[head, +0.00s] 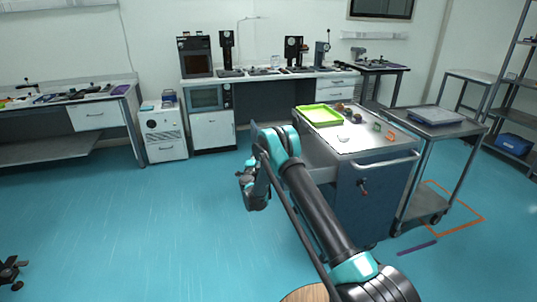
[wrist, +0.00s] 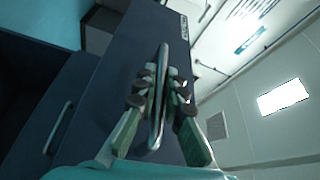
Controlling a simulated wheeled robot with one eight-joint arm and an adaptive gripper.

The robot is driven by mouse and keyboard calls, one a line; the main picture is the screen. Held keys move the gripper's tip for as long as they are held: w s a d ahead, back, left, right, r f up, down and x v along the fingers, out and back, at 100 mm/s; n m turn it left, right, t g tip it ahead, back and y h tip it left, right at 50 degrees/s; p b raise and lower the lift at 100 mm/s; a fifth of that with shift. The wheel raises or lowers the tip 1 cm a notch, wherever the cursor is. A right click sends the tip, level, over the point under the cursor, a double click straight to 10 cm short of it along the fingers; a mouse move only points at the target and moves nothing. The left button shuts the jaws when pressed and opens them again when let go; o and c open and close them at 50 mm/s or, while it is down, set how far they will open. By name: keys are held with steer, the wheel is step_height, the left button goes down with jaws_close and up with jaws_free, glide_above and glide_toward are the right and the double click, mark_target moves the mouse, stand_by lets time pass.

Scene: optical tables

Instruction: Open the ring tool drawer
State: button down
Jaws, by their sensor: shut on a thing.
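In the wrist view, my gripper (wrist: 160,92) is shut on a long metal drawer handle (wrist: 154,142), with a finger on each side of the bar. The handle is on a dark blue drawer front (wrist: 120,62) with a small label, too small to read. Another dark blue front with its own handle (wrist: 58,127) lies to the left and looks set farther back. In the head view, my gripper (head: 250,188) is left of the blue tool cart (head: 375,195). A grey panel (head: 316,152) sticks out from the cart's left side, like a partly pulled-out drawer; my arm hides much of it.
The cart top carries a green tray (head: 320,115) and small parts. A grey trolley (head: 434,117) stands close to the cart's right. Workbenches line the back wall, with a white cabinet (head: 163,132) between them. The blue floor left of my gripper is clear.

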steer(key=shift+s+a, duration=0.3)
steer(key=shift+a, duration=0.5)
steer(key=shift+s+a, duration=0.25)
steer(key=shift+a, duration=0.5)
steer(key=shift+s+a, duration=0.3)
steer(key=shift+a, duration=0.5)
steer(key=c, duration=1.6)
jaws_free()
steer(key=s+f, duration=0.1)
steer(key=s, duration=1.1)
steer(key=shift+a, duration=0.45)
